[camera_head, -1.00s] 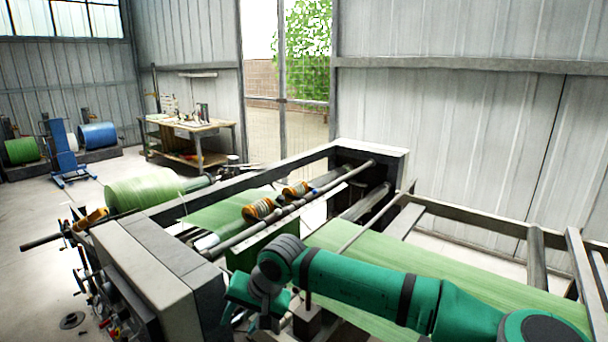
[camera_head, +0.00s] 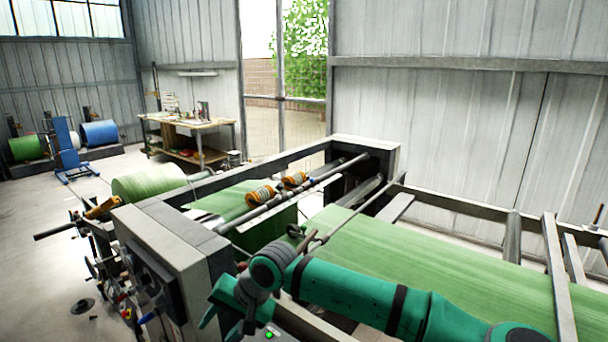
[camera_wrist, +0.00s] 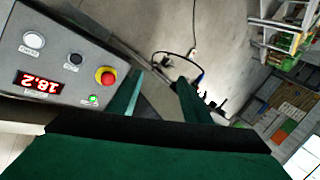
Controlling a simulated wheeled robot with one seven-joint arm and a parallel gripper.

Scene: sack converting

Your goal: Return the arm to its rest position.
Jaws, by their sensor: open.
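My green arm reaches in from the lower right of the head view, over the near side of the sack converting machine (camera_head: 180,235). My gripper (camera_head: 222,322) points down at the machine's near corner, beside a small box with a lit green button (camera_head: 268,334). In the wrist view my gripper (camera_wrist: 160,85) has its two green fingers apart, with nothing between them. Left of the fingers is a control panel (camera_wrist: 50,58) with a red display reading 18.2, a red emergency button (camera_wrist: 106,76) and a lit green button. The fingers appear apart from the panel.
Green film (camera_head: 430,255) runs over the machine frame to the right. A green roll (camera_head: 148,181) sits at its left end. A workbench (camera_head: 190,130) and blue roll (camera_head: 99,134) stand farther back. Open floor (camera_head: 40,240) lies left. In the wrist view, a cable (camera_wrist: 180,55) lies on the floor.

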